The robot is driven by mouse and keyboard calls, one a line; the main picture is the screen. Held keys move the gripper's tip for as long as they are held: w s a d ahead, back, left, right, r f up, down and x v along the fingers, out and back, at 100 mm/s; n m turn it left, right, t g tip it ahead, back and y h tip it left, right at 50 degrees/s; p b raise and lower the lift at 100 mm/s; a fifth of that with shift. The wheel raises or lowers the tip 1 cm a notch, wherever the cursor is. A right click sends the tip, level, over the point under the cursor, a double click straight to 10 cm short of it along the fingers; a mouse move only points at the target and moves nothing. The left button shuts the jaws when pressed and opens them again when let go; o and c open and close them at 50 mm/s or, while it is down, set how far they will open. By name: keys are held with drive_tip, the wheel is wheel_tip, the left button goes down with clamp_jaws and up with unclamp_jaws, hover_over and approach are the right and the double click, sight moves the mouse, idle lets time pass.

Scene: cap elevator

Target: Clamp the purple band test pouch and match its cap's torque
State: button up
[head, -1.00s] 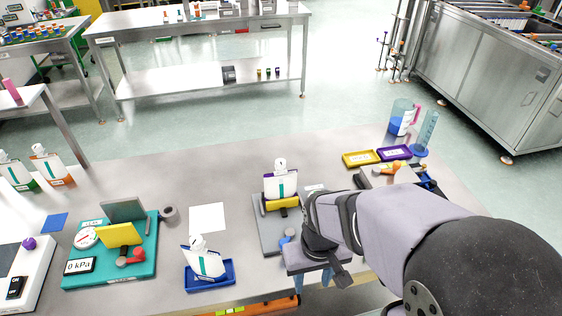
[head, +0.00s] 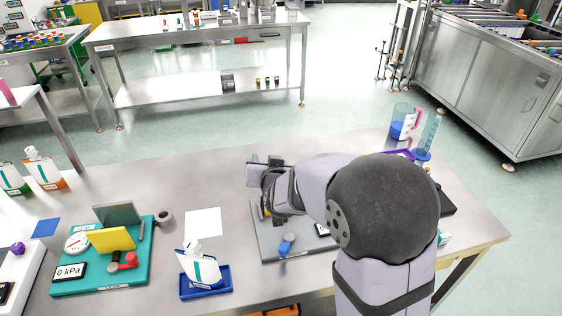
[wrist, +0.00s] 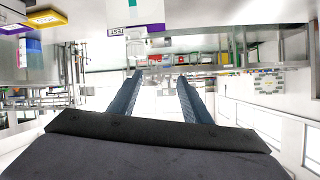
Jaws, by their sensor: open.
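My gripper (head: 268,163) is over the grey fixture plate (head: 285,238) at the table's middle, hiding the pouch that stood there. In the wrist view my gripper (wrist: 160,75) is open, its two blue-grey fingers apart with nothing between them. The teal station (head: 110,270) with yellow clamp jaw and gauge reads 0 kPa and is empty.
Another white pouch (head: 200,268) leans in a blue tray (head: 218,284) left of the plate. Green and orange pouches (head: 45,170) stand at far left. A beaker (head: 404,122) and cylinder stand at back right, by a purple tray (head: 400,154). A white sheet (head: 203,222) lies flat.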

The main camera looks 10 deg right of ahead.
drive_tip(key=w+d+r+m+t+h+b, duration=0.2)
drive_tip(key=w+r+t+h, duration=0.1)
drive_tip(key=w, duration=0.1)
wheel_tip(320, 180, down, 9)
drive_tip(key=s+d+n+t+h+b, duration=0.1)
drive_tip(key=s+h+b, duration=0.1)
drive_tip(key=b, duration=0.4)
drive_tip(key=shift+s+d, duration=0.15)
drive_tip(key=shift+r, duration=0.15)
drive_tip(key=p+x, duration=0.2)
drive_tip(key=x, duration=0.5)
drive_tip(key=shift+c, duration=0.2)
drive_tip(key=c, duration=1)
